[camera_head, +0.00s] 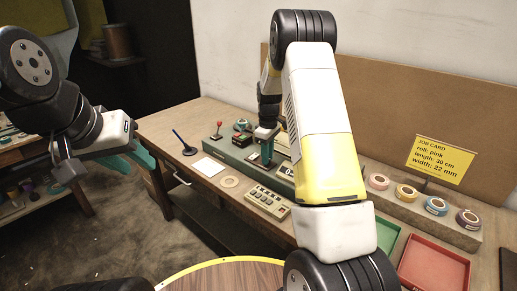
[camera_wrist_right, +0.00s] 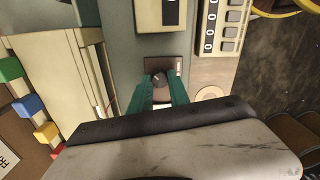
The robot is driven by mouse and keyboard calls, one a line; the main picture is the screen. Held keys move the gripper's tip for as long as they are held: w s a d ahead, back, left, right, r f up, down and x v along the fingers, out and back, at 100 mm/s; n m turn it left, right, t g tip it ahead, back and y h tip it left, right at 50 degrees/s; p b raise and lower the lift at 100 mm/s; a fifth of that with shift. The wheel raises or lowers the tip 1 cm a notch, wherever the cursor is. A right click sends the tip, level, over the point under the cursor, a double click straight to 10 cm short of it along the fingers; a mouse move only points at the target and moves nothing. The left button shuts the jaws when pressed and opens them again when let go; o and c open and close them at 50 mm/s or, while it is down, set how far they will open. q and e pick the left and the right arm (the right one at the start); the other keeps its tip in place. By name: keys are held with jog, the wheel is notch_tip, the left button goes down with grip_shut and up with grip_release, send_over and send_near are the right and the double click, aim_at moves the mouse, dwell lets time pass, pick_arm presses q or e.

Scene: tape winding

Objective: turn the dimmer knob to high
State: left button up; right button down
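The dimmer knob (camera_wrist_right: 160,79) is a small dark knob on a brown plate (camera_wrist_right: 180,66) in the right wrist view. My right gripper (camera_wrist_right: 161,86) has its two green fingers reaching to either side of the knob. I cannot tell whether they press on it. In the head view my right gripper (camera_head: 266,152) points down at the grey-green bench unit, and the knob is hidden there. My left gripper (camera_head: 138,160) hangs empty at the left, its teal fingers apart, away from the bench. The knob's setting marks are too small to read.
A keypad box (camera_head: 264,202) and a tape ring (camera_head: 229,182) lie in front of the unit. A red-topped lever (camera_head: 217,128) stands to its left. Tape rolls (camera_head: 436,206), a red tray (camera_head: 433,266) and a job card (camera_head: 440,158) are at the right.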

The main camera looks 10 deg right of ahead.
jog(key=shift+m, duration=0.4)
jog(key=m, duration=0.3)
jog(key=shift+m, duration=2.5)
jog(key=shift+r, duration=0.1)
jog(key=c, duration=1.2)
grip_release()
jog(key=shift+c, duration=0.2)
jog(key=shift+r, duration=3.85)
